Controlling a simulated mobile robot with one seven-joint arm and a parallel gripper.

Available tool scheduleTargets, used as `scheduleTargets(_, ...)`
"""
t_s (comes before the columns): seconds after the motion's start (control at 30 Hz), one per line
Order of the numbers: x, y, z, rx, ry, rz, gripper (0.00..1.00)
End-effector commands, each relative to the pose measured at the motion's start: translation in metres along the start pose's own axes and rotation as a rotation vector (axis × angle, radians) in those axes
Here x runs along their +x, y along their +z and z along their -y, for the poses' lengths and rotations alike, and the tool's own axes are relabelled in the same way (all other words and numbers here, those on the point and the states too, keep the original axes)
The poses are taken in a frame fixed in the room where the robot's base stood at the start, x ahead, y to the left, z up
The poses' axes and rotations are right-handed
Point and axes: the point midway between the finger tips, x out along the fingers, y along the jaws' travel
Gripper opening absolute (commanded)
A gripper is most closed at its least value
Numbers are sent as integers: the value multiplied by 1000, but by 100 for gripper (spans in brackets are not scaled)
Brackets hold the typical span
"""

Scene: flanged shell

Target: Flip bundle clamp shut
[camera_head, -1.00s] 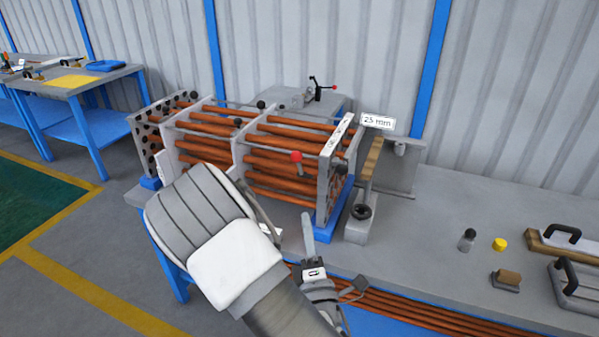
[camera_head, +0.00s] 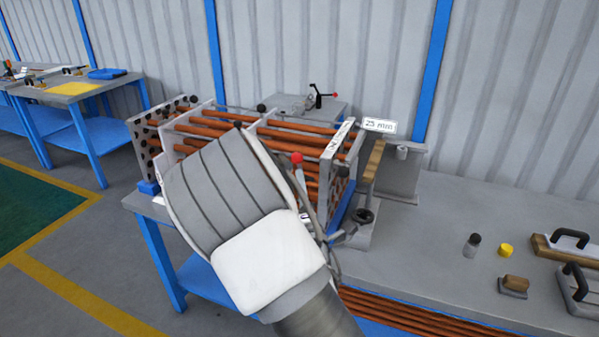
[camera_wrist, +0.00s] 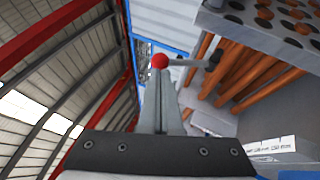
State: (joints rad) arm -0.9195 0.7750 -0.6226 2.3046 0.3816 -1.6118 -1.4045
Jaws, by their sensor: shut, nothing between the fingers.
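The front bundle clamp's handle ends in a red ball (camera_head: 297,158), on the near side of the tube bundle (camera_head: 290,142). In the wrist view the red ball (camera_wrist: 160,61) appears right at the tips of my gripper (camera_wrist: 161,78); I cannot tell whether they touch. A grey rod (camera_wrist: 186,62) runs right from the ball toward a dark knob. My gripper's fingers are together and empty, and in the head view my gripper (camera_head: 299,172) points up just under the ball. My arm hides the clamp's base and much of the bundle's front.
A wooden-topped stand (camera_head: 374,160) is close on the right.

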Motion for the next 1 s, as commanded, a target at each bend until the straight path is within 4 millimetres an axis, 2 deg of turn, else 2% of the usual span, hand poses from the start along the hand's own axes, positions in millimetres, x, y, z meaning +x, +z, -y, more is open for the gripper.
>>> scheduleTargets(0.1, 16, 0, 0, 0, 2, 1, 0)
scheduleTargets(0.23, 24, 0, 0, 0, 0, 1, 0)
scheduleTargets(0.67, 27, 0, 0, 0, -1, 0, 0)
scheduleTargets(1.0, 36, 6, -10, 44, -83, 2, 0)
